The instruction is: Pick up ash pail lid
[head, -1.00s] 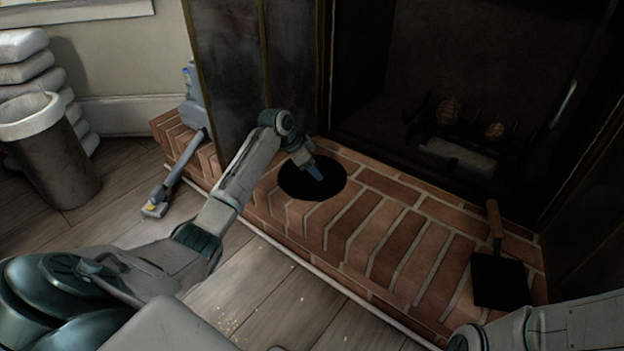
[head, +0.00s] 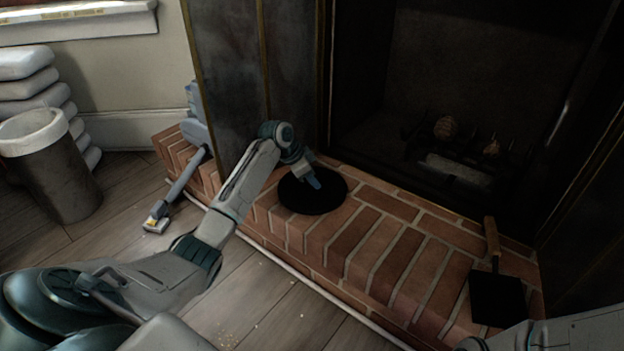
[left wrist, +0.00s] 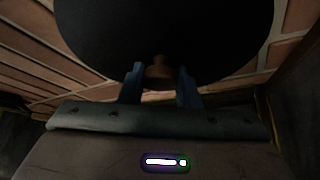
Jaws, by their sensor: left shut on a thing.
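The ash pail lid is a round black disc (head: 314,195) over the brick hearth, left of the fireplace opening. In the left wrist view the dark lid (left wrist: 165,35) fills the top of the picture, with a brown knob (left wrist: 159,70) between the fingers. My left gripper (head: 314,182) is shut on the lid by this knob, and it also shows in the left wrist view (left wrist: 159,88). I cannot tell whether the lid is clear of the bricks. My right gripper is out of view; only part of that arm shows at the lower right.
A black shovel (head: 497,296) with a wooden handle lies on the hearth (head: 400,235) at right. A grey vacuum (head: 180,188) leans at the hearth's left end. A pail-like bin (head: 55,180) and stacked white bags (head: 25,65) stand far left. The hearth's middle is clear.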

